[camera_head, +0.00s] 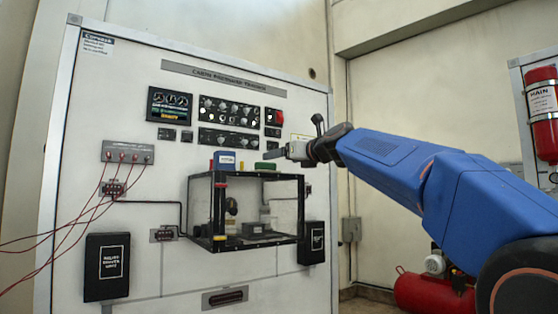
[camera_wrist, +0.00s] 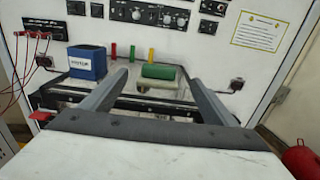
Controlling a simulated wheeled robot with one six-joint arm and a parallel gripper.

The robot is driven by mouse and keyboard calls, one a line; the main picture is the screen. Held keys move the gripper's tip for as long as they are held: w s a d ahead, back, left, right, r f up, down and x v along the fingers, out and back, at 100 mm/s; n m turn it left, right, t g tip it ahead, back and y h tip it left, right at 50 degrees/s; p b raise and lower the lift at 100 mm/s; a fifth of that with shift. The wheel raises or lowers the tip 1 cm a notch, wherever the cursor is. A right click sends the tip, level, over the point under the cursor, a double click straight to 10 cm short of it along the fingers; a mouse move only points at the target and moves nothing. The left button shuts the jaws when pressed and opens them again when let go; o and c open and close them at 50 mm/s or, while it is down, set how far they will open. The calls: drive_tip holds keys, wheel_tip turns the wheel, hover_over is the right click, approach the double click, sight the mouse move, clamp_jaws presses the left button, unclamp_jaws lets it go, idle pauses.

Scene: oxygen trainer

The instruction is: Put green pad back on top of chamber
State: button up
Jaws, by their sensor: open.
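The clear chamber (camera_head: 201,213) with black edges is mounted on the white panel. Its top also shows in the wrist view (camera_wrist: 150,93). The green pad (camera_wrist: 159,72) appears to lie on the chamber's top, right of the middle; it also shows in the head view (camera_head: 266,166). My gripper (camera_wrist: 153,73) is open, its two fingers reaching to either side of the pad in the wrist view. A gap shows on both sides, and nothing is held. In the head view my gripper (camera_head: 274,154) is just above the pad, coming from the right.
A blue box (camera_wrist: 87,63) stands on the chamber's top, left of my gripper. Small red (camera_wrist: 113,50), green (camera_wrist: 131,52) and yellow (camera_wrist: 151,55) upright pieces stand behind. Red cables (camera_head: 90,215) hang at the left. A control panel (camera_head: 229,110) is above the chamber.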

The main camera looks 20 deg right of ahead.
drive_tip(key=shift+s, duration=0.25)
drive_tip(key=s+d+f+n+g+h, duration=0.1)
drive_tip(key=s+f+n+g, duration=0.3)
drive_tip(key=s+f+n, duration=0.6)
drive_tip(key=s+d+f+n+g+h, duration=0.1)
drive_tip(key=s+f+n+g, duration=0.3)
drive_tip(key=s+f+n, duration=0.7)
drive_tip(key=s+d+f+n+g+h, duration=0.1)
drive_tip(key=s+f+n+g+h, duration=0.2)
drive_tip(key=s+f+n, duration=0.8)
drive_tip(key=s+f, duration=0.4)
drive_tip(key=f, duration=0.6)
drive_tip(key=s+f+g, duration=0.1)
drive_tip(key=s+f, duration=0.3)
drive_tip(key=f, duration=0.6)
drive_tip(key=s+f, duration=0.5)
drive_tip(key=f, duration=0.5)
drive_tip(key=shift+d+h, duration=0.25)
drive_tip(key=shift+h, duration=0.05)
drive_tip(key=shift+w, duration=0.1)
